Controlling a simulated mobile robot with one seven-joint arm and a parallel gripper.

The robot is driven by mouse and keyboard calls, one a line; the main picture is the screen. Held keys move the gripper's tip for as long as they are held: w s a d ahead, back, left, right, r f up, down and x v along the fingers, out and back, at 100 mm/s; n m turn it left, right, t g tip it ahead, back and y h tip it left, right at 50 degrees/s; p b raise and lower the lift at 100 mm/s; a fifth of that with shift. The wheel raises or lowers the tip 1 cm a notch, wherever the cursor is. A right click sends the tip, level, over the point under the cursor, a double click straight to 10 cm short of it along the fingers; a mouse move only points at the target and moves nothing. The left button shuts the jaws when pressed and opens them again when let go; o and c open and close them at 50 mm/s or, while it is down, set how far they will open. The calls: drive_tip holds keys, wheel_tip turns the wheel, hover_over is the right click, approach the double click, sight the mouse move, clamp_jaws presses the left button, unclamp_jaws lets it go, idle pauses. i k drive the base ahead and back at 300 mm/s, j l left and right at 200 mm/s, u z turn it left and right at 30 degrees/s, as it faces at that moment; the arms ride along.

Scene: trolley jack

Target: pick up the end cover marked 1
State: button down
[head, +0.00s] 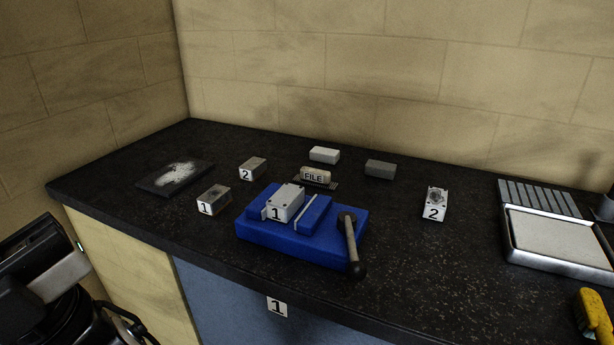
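Several pieces carry a "1" or "2", and I cannot tell for certain which is the end cover. A light grey metal block marked 1 (287,199), with small holes in its top, sits between the jaws of a blue vise (262,238). A brownish-grey block marked 1 (214,199) with a dark patch on top lies on the bench left of the vise. A similar block marked 2 (253,168) lies behind it. A light piece marked 2 (436,204), with corner holes, stands to the right. No gripper fingers show.
The black speckled bench (400,270) has clear room right of the vise. The vise handle (350,245) juts forward. A file block (316,174), two plain grey blocks (324,154), a powdery dark plate (175,178), a metal tray (555,235) and a yellow-handled tool (594,312) also lie there.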

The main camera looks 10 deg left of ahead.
sight(281, 207)
drive_tip(key=j+z, duration=0.2)
drive_tip(key=z, duration=0.25)
drive_tip(key=j+z, duration=0.15)
drive_tip(key=z, duration=0.25)
drive_tip(key=j+z, duration=0.2)
drive_tip(key=z, duration=0.25)
drive_tip(key=k+j+z, duration=0.15)
drive_tip(key=j+z, duration=0.15)
drive_tip(key=k+j+z, duration=0.25)
drive_tip(key=j, duration=0.25)
drive_tip(key=k+j, duration=0.25)
drive_tip(key=j, duration=0.2)
drive_tip(key=k+j+z, duration=0.1)
drive_tip(key=k+j, duration=0.2)
drive_tip(key=j, duration=0.2)
drive_tip(key=k+j, duration=0.25)
drive_tip(key=j, duration=0.2)
drive_tip(key=i+j, duration=0.55)
drive_tip(key=j, duration=0.25)
drive_tip(key=z, duration=0.05)
